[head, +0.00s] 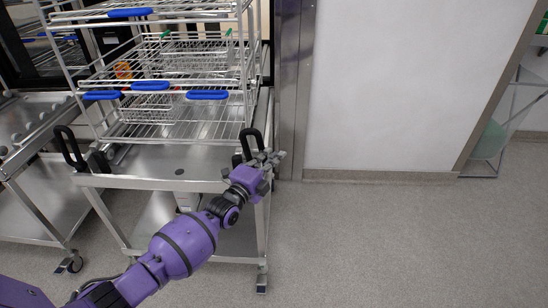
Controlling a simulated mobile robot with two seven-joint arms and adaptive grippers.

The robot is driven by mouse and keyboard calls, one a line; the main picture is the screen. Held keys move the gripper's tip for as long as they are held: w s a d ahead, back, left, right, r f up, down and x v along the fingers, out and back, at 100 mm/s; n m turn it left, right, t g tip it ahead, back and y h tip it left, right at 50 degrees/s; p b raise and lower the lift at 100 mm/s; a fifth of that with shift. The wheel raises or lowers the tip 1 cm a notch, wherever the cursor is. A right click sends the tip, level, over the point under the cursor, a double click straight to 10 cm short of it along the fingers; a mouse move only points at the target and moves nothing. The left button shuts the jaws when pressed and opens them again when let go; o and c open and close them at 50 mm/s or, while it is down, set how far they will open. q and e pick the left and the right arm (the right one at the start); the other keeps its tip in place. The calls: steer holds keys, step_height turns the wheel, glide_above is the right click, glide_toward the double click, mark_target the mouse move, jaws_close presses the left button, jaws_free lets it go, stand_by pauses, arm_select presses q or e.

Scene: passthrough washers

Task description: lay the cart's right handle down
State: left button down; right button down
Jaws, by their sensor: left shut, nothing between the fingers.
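The steel cart (150,181) stands at the left with a wire rack on its top. Its right handle (244,142) is a black loop standing upright at the cart's right front corner. The left handle (67,146) is a similar black loop, upright and leaning a little. My left gripper (275,158) is shut and empty, just right of the right handle's lower part. Whether it touches the handle I cannot tell; my gripper and wrist partly hide the handle's base. My right gripper is not in view.
The wire rack (160,138) with blue grips (207,95) rises behind the handles. A second steel cart (35,200) stands at the far left. A steel door post (291,90) and white wall (400,80) are behind. The grey floor (420,240) at right is clear.

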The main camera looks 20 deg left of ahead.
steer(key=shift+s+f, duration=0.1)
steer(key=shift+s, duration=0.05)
arm_select(q)
steer(key=shift+s+a+r+n, duration=0.1)
steer(key=shift+a+r+n, duration=0.05)
steer(key=shift+a+n, duration=0.25)
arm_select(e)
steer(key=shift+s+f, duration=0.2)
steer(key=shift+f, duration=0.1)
